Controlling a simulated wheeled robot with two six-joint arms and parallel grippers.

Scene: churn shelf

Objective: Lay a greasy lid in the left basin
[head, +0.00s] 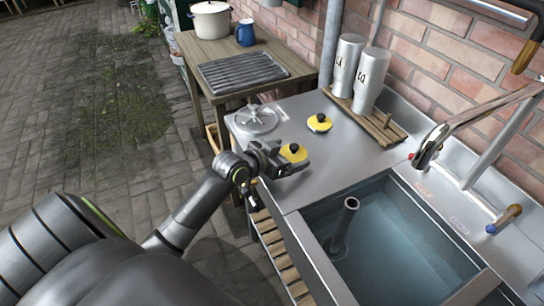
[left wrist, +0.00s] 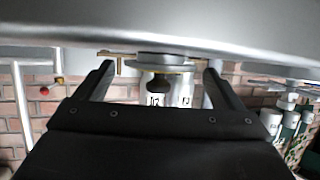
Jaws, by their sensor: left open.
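Two yellow lids with dark knobs lie on the steel counter: the near lid (head: 293,153) and the far lid (head: 319,123). My left gripper (head: 287,163) is open and low over the counter, at the near lid's close side. In the left wrist view, which looks upside down, a yellow-edged lid with a dark knob (left wrist: 158,86) shows between the open fingers (left wrist: 158,80). I cannot tell whether the fingers touch it. The left basin (head: 419,194) holds bluish water and an upright standpipe (head: 343,222). My right gripper is not in view.
A round metal piece with a raised handle (head: 257,119) lies left of the lids. Two metal churns (head: 371,80) stand on a wooden rack at the wall. A tap (head: 430,148) reaches over the basin's far side. A wooden table (head: 210,52) holds a pot and blue jug.

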